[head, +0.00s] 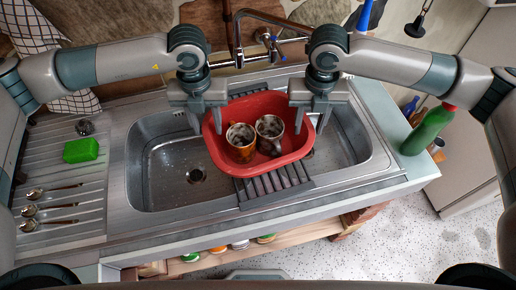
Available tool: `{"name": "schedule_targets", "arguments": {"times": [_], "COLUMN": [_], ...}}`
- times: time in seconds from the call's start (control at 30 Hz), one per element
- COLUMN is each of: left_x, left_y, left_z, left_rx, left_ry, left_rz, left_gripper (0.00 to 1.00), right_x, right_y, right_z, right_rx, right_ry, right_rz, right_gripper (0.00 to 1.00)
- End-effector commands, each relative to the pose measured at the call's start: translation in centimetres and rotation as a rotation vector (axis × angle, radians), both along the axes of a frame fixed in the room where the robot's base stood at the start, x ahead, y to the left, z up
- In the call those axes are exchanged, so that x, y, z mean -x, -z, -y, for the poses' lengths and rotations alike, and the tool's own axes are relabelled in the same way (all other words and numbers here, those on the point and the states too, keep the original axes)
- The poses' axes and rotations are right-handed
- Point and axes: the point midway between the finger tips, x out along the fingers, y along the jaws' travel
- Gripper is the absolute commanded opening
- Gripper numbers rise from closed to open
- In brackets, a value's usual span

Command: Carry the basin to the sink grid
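The red basin (224,160) is over the dark slatted sink grid (270,185), between the two sink bowls. It looks level and appears to rest on the grid, though its underside is hidden. Two mugs stand in it: an orange-brown mug (241,145) and a darker grey mug (270,132). My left gripper (207,120) is at the basin's left rim and my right gripper (311,120) is at its right rim. Each gripper's fingers are spread apart, with the rim between or just below them. The grid shows in front of and behind the basin.
A faucet (238,45) rises behind the sink. A green sponge (81,150) and several spoons (50,208) lie on the left drainboard. A green bottle (428,130) stands at the right end. The left bowl (160,170) is empty.

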Motion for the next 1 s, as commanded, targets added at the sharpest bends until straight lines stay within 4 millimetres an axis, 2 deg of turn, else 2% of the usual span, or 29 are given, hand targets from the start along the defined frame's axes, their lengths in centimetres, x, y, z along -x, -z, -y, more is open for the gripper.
{"name": "schedule_targets", "arguments": {"times": [0.27,0.47,1.0], "left_x": [0.0,-0.1,-0.1], "left_y": [-0.2,-1.8,-10.4], "left_z": [0.0,0.1,0.0], "left_rx": [0.001,0.002,0.001], "left_ry": [0.0,0.0,0.0], "left_rz": [0.001,0.002,0.003], "left_gripper": [0.36,0.36,0.36], "right_x": [0.0,0.0,0.0], "right_y": [0.0,0.0,0.0], "right_z": [0.0,0.0,0.0], "right_rx": [-0.001,-0.001,-0.001], "right_ry": [0.0,0.0,0.0], "right_rz": [0.0,0.0,0.0], "right_gripper": [0.36,0.36,0.36]}}
